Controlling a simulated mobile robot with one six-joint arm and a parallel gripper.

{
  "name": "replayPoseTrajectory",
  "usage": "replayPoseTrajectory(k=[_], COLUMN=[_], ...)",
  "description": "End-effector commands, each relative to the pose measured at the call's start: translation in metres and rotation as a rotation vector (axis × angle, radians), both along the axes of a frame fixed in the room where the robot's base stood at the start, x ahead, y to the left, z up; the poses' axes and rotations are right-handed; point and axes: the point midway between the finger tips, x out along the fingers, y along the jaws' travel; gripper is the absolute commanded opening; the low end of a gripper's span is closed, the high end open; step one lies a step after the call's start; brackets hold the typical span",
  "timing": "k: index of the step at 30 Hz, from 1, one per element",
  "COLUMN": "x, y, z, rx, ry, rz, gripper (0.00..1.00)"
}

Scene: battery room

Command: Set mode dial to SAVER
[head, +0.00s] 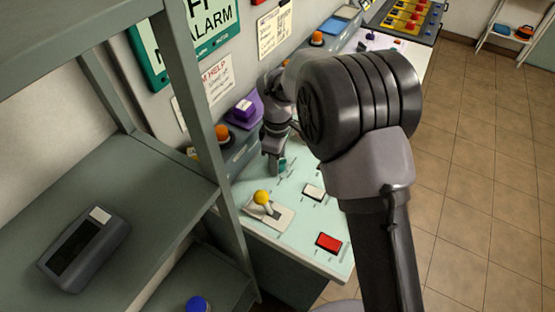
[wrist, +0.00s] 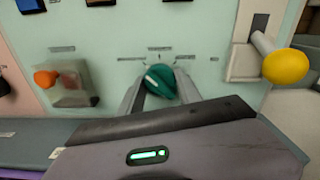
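The mode dial is a teal knob (wrist: 160,82) on the pale green panel, with small labels around its upper side that are too blurred to read. Its pointer side leans to the upper left in the wrist view. My gripper (wrist: 160,88) has one finger on each side of the knob. Whether the fingers press on the knob or only stand beside it, I cannot tell. In the head view my gripper (head: 274,166) reaches down to the panel, and a bit of the teal knob (head: 283,163) shows beside the fingers.
A yellow-tipped lever (wrist: 285,66) stands right of the dial. On the panel in the head view are a red button (head: 329,242) and a white button (head: 313,192). A grey shelf (head: 160,185) stands close at the left.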

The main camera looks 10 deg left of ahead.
Motion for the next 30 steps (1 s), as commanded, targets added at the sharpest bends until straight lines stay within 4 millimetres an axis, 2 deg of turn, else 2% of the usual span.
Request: replayPoseTrajectory(k=[1, 3, 4, 11, 17, 30], x=[0.0000, 0.0001, 0.0001, 0.0000, 0.0000, 0.0000], y=[0.0000, 0.0000, 0.0000, 0.0000, 0.0000, 0.0002], z=[0.0001, 0.0002, 0.0002, 0.0006, 0.0014, 0.0013], rx=[0.000, 0.000, 0.000, 0.000, 0.000, 0.001], ry=[0.000, 0.000, 0.000, 0.000, 0.000, -0.001], rz=[0.000, 0.000, 0.000, -0.024, -0.123, -0.522], gripper=[0.18, 0.04, 0.00, 0.01, 0.01, 0.01])
